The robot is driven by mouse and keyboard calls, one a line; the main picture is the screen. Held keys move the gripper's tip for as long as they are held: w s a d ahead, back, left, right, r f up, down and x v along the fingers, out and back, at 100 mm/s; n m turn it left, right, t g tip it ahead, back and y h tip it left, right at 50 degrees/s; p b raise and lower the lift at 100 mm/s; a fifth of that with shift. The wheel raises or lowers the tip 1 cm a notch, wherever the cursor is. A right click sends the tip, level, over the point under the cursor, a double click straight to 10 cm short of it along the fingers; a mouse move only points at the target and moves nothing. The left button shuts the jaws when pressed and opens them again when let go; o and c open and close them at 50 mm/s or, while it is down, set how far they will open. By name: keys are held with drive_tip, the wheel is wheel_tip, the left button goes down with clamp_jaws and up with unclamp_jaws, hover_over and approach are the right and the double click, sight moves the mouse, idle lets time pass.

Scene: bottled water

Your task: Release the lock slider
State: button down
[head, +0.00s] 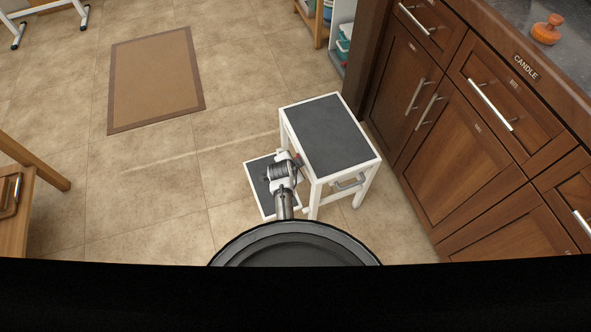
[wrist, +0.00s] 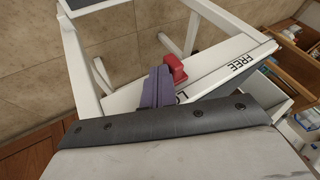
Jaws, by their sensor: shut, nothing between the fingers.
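A white step stool with a dark grey top (head: 328,134) and a lower step (head: 258,180) stands in front of me in the head view. In the wrist view, a red lock slider (wrist: 174,70) sits on the stool's white side rail (wrist: 212,78). The rail reads "FREE" to the right, and a partly hidden "LO" shows near the fingers. The slider is nearer the "LO" end. My gripper (wrist: 157,86) is shut and empty, with its purple-grey fingers just left of the slider. I cannot tell whether they touch it.
Brown wooden cabinets with a drawer handle (head: 490,105) stand close to the stool's right. A brown mat (head: 155,78) lies at the back left. A wooden table (head: 40,185) stands at the left edge. The tiled floor left of the stool is clear.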

drive_tip(key=w+a+b, duration=0.3)
drive_tip(key=w+b, duration=0.3)
drive_tip(key=w, duration=0.3)
drive_tip(key=shift+w+a, duration=0.25)
drive_tip(key=shift+a, duration=0.15)
